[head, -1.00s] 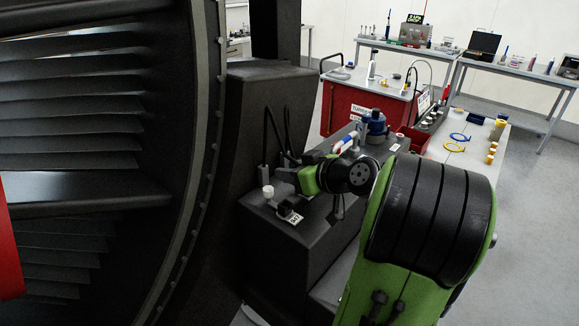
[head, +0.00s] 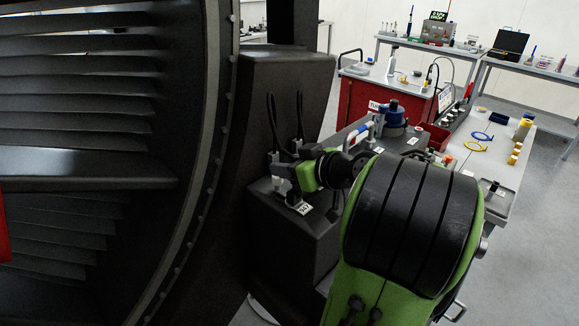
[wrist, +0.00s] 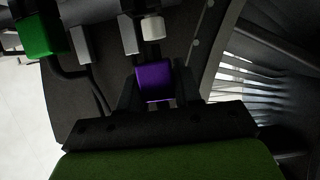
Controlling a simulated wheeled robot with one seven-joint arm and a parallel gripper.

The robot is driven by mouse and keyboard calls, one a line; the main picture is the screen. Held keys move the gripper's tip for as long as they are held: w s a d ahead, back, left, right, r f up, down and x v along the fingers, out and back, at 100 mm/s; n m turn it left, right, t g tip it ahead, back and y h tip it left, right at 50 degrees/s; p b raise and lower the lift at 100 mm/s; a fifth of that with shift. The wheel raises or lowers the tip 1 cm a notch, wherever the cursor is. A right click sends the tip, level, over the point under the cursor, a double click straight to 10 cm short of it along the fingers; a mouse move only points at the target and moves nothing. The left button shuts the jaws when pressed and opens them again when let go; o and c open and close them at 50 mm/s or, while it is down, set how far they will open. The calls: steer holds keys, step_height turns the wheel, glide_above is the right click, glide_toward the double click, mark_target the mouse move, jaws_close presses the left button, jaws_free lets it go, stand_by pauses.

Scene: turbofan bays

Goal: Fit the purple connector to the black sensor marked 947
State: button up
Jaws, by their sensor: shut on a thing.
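The purple connector (wrist: 154,82) is between the fingers of my gripper (wrist: 155,88) in the wrist view; the gripper is shut on it. A pale cylindrical tip (wrist: 152,28) stands just beyond the connector, roughly in line with it, with a small gap in that view. In the head view, the pale tip (head: 281,186) is beside my gripper (head: 287,173), close to a label (head: 304,207) that seems to read 947, on top of a dark block. The purple connector cannot be made out in the head view. The body of the black sensor is mostly hidden or lost in dark surroundings.
Black cables (head: 271,123) rise behind my gripper. The large fan casing (head: 221,150) stands close on the left. A blue item (head: 394,115) and a red bin (head: 437,137) are to the right. A green part (wrist: 38,35) shows at upper left in the wrist view.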

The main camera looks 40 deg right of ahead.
steer(key=shift+f+b, duration=1.75)
steer(key=shift+b, duration=1.1)
stand_by(1.3)
steer(key=o, duration=1.1)
steer(key=shift+o, duration=0.5)
steer(key=o, duration=0.3)
steer(key=shift+r, duration=0.1)
steer(key=shift+r+p, duration=2.75)
steer(key=shift+r, duration=0.8)
